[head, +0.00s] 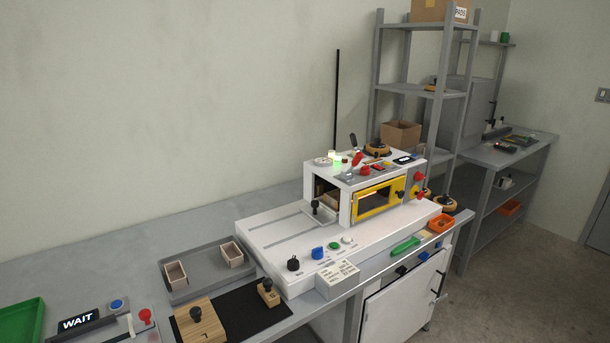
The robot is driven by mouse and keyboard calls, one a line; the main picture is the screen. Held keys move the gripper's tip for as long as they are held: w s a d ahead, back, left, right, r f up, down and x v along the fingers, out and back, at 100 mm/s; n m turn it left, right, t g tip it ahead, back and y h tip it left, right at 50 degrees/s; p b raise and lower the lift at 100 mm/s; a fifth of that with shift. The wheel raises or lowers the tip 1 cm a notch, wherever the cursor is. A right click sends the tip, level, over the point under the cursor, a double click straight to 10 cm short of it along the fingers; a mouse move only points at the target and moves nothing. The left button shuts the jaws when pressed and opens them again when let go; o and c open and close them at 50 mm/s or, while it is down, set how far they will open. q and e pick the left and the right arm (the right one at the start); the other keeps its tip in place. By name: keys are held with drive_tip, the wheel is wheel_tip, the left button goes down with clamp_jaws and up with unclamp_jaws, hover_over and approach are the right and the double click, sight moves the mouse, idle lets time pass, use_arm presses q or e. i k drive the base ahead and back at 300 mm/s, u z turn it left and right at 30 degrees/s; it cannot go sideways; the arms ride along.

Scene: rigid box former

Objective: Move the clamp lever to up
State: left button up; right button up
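The box former is a white machine (285,232) with a raised housing (345,187) on its right part. I cannot tell for sure which control is the clamp lever. A red-handled lever (357,159) stands tilted on the housing's top, with a dark handle (352,140) behind it. A black-knobbed post (315,208) stands at the housing's left opening. Red knobs (418,178) sit at the housing's right end. Neither of my grippers shows in the head view.
A yellow-framed window (373,201) is on the housing's front. Black (293,264), blue (318,253) and green (334,246) controls line the base. A grey tray (195,288) with two small boxes, a wooden block (199,324) and a WAIT sign (78,323) are at left. Shelves (420,90) stand behind.

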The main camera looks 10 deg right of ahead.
sight(360, 155)
drive_tip(key=u, duration=0.3)
drive_tip(key=k, duration=0.35)
drive_tip(key=z, duration=1)
drive_tip(key=i, duration=1.8)
drive_tip(key=u, duration=0.9)
